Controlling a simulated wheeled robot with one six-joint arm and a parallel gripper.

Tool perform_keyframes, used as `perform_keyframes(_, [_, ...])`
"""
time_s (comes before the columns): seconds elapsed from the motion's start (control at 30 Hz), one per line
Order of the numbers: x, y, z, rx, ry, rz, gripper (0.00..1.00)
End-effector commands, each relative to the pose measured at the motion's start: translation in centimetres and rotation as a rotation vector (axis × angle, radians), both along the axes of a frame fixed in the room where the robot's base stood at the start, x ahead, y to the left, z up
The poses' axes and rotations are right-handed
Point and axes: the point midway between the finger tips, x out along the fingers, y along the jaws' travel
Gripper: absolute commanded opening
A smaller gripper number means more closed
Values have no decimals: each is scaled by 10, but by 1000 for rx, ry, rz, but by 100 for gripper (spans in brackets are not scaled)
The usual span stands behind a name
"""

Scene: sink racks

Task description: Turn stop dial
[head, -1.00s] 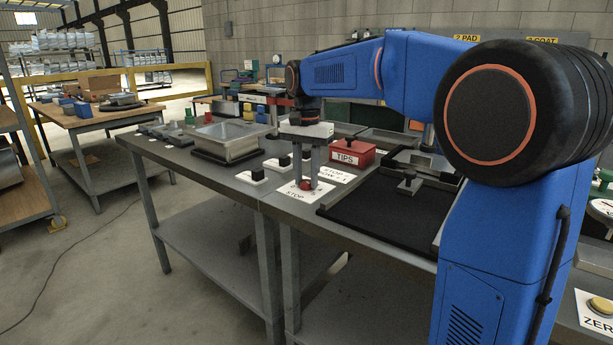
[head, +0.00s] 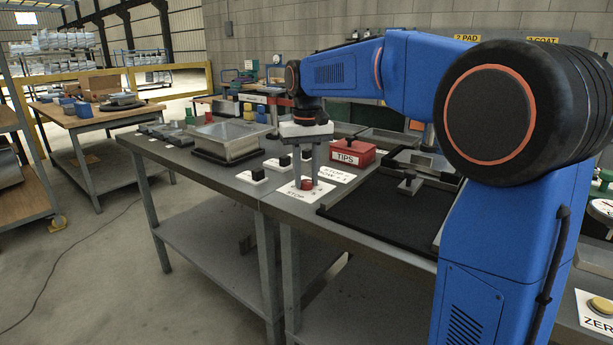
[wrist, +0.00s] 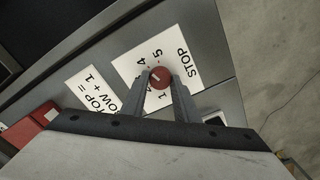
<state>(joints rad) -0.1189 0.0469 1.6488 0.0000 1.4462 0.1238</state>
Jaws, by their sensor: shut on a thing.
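The stop dial (wrist: 160,77) is a round red knob on a white plate marked STOP (wrist: 190,62), at the front of the workbench. It also shows in the head view (head: 307,184). My gripper (wrist: 159,83) points down and is shut on the knob, one grey finger on each side. The wrist view shows a pale mark on the knob towards its upper left, roughly towards a 4; the exact setting is hard to tell. Some numbers on the plate are hidden by the fingers.
A card reading STOP = ROW + 1 (wrist: 94,92) lies beside the plate. A red TIPS box (head: 352,154) stands behind it to the right. Black switches (head: 257,173) sit to the left. A dark tray (head: 375,212) lies to the right.

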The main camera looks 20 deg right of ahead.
Motion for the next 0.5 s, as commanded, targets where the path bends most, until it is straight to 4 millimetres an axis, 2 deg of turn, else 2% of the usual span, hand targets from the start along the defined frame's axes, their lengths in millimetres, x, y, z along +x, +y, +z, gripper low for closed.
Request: perform_keyframes(0.5, [0, 1, 1, 0, -2, 480, 5])
